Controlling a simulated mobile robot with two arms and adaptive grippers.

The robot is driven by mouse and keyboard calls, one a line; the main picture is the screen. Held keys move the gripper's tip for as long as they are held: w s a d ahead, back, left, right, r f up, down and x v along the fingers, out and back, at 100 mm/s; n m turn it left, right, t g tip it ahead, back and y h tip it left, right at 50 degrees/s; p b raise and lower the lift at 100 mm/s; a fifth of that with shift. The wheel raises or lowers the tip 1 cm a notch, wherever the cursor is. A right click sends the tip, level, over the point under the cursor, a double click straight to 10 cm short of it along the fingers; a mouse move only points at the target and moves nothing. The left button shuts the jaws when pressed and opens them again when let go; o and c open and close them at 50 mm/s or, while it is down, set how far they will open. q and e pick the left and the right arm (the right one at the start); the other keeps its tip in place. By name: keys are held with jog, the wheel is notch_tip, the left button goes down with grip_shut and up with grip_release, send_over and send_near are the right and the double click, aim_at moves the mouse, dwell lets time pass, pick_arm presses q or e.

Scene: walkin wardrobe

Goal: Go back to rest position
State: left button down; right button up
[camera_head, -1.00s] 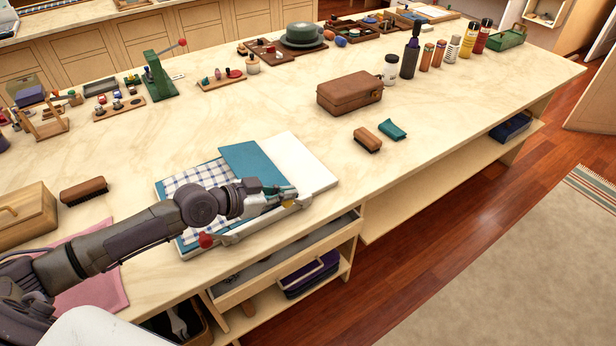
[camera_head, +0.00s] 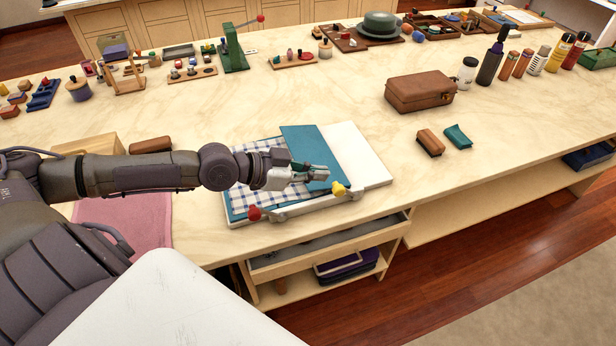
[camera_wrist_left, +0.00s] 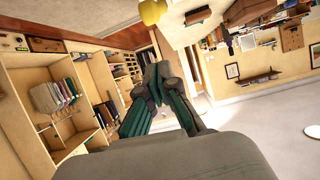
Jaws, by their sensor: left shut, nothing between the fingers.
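My left gripper (camera_head: 318,174) is shut and empty. In the head view it is over the front part of a white folding board (camera_head: 362,165) on the worktop. A blue panel (camera_head: 308,150) and a blue-and-white checked cloth (camera_head: 262,165) lie on the board, partly hidden by my left arm. A red knob (camera_head: 254,213) and a yellow knob (camera_head: 338,188) sit at the board's front edge. The left wrist view shows the closed fingers (camera_wrist_left: 160,85) with nothing between them, and the yellow knob (camera_wrist_left: 152,11) at the top. My right gripper is not in view.
A brown leather case (camera_head: 420,92), a brush (camera_head: 430,142) and a teal cloth (camera_head: 458,136) lie right of the board. A pink cloth (camera_head: 125,220) lies under my arm's side. An open drawer (camera_head: 330,243) projects below the worktop edge. Bottles stand at the far right.

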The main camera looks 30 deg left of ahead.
pick_arm(q)
jog(key=b, duration=0.1)
jog(key=s+a+b, duration=0.1)
jog(key=b, duration=0.1)
jog(key=shift+s+a+r, duration=0.1)
jog(key=shift+s+r, duration=0.05)
jog(key=shift+s, duration=0.1)
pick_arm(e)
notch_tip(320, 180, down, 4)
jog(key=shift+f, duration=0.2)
